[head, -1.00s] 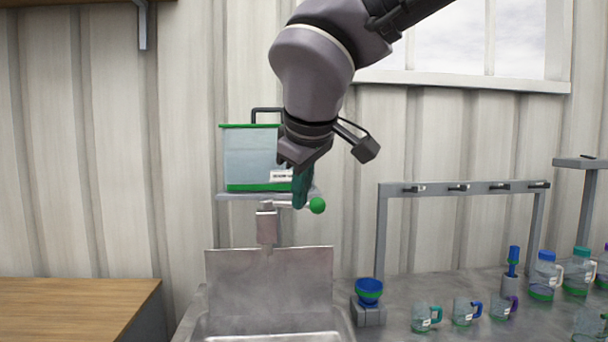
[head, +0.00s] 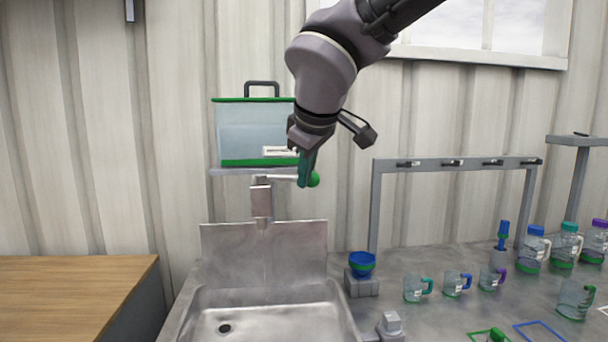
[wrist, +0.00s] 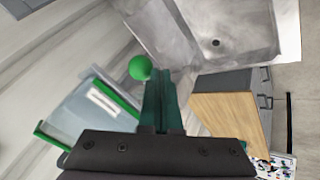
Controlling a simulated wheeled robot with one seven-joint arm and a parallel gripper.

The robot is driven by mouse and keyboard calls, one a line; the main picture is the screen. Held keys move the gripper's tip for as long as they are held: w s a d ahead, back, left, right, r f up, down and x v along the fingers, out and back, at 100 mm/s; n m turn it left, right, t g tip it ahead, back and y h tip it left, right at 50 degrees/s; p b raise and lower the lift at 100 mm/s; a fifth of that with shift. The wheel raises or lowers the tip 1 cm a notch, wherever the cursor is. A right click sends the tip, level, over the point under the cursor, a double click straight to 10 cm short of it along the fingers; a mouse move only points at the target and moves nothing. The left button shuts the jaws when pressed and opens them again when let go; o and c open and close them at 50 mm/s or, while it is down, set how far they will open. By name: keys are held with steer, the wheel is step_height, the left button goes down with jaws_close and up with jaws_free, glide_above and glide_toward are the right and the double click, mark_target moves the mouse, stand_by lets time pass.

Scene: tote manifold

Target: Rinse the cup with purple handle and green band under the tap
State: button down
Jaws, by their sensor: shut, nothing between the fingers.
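The purple-handled cup (head: 491,278) is clear and stands upright on the metal counter, right of the sink. It is too small to make out a green band. The tap (head: 262,200) rises behind the sink (head: 290,296). Its lever points right and ends in a green ball (head: 313,180). My gripper (head: 305,180) has teal fingers, which are shut and empty beside the ball. In the wrist view the fingers (wrist: 160,85) lie right of the ball (wrist: 140,68); contact is unclear. A faint streak below the spout may be water.
A teal-handled cup (head: 413,289) and a blue-handled cup (head: 453,284) stand left of the purple-handled one. A rack (head: 455,163) stands behind, with lidded jugs (head: 534,252) at right. A water tank (head: 245,135) hangs above the tap.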

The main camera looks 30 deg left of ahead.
mark_target(313, 173)
steer(key=shift+w+n, duration=0.4)
steer(key=shift+w, duration=1.2)
